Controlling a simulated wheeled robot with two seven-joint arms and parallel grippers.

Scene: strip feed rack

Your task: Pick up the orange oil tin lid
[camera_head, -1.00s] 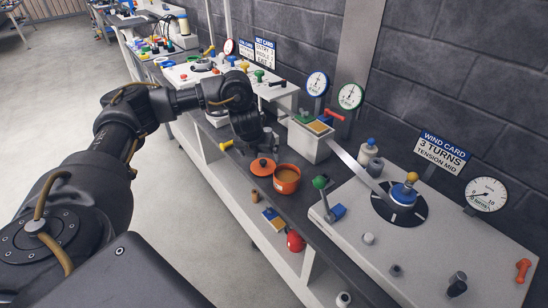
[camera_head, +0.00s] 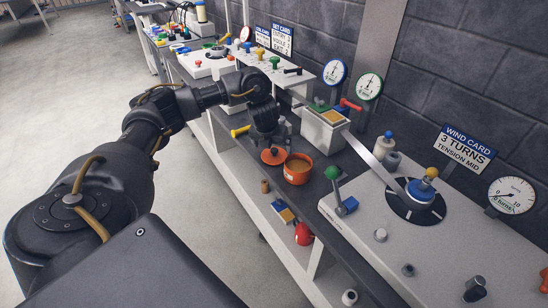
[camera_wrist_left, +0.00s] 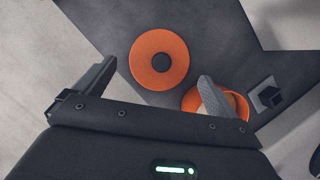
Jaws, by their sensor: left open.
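The orange oil tin lid (camera_head: 274,156) is a round orange disc with a dark knob. It lies on the dark bench strip, just left of the open orange oil tin (camera_head: 298,169). In the left wrist view the lid (camera_wrist_left: 160,59) shows whole, ahead of and between the two fingers. My left gripper (camera_head: 268,143) is above and close to the lid. In the left wrist view my left gripper (camera_wrist_left: 155,90) is open and empty. Its right finger overlaps the view of the tin (camera_wrist_left: 236,103). My right gripper is not in view.
A white machine box (camera_head: 325,130) stands right of the tin, and a green-knobbed lever (camera_head: 334,175) stands nearer. A yellow-handled tool (camera_head: 240,131) lies left of the gripper.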

